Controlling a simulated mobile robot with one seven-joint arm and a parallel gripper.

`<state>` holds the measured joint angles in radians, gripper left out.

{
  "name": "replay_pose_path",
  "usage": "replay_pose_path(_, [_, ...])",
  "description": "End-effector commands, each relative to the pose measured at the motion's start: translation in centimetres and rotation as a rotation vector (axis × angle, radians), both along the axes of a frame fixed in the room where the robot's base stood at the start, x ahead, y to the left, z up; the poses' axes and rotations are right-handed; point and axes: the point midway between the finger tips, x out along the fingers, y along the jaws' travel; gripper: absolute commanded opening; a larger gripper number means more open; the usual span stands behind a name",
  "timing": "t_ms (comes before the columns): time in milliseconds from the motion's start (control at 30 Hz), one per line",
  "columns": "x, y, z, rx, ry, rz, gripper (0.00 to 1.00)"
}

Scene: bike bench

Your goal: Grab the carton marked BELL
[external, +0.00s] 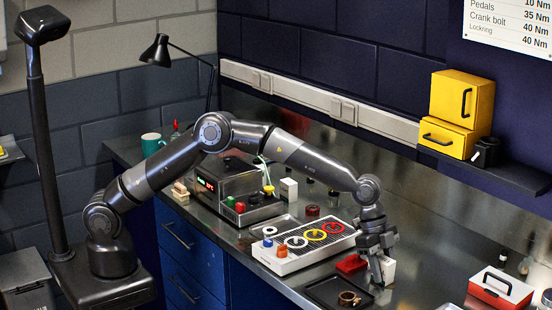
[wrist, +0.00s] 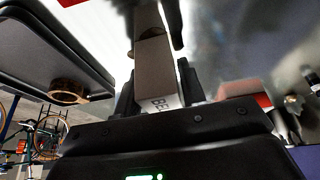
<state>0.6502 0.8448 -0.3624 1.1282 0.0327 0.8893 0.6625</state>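The carton marked BELL is a small box in the wrist view (wrist: 160,103), with the letters "BE" and part of another letter on its white end and a shaded brownish-grey side. It sits between the two fingers of my gripper (wrist: 158,90), one on each side. The fingers are close to its sides, but I cannot tell whether they press on it. In the external view my gripper (external: 378,268) points down at the bench, and the white carton (external: 389,271) shows partly behind its fingers. The rest of the carton is hidden by the gripper.
A black tray (external: 322,291) with a brown ring (external: 348,298) lies just left of my gripper. A red block (external: 350,264) is close behind it. A white board with coloured rings (external: 290,262) stands farther left. A red-and-white case (external: 500,288) is at right, with bare bench between.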

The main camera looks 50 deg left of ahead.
Motion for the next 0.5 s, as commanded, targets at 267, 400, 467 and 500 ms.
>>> replay_pose_path(267, [-0.01, 0.01, 0.02, 0.0, 0.0, 0.0, 0.14])
replay_pose_path(400, [0.0, 0.01, 0.04, 0.0, 0.0, 0.0, 0.08])
replay_pose_path(467, [-0.01, -0.01, 0.04, 0.0, 0.0, 0.0, 0.08])
replay_pose_path(500, [-0.01, -0.01, 0.04, 0.0, 0.0, 0.0, 0.08])
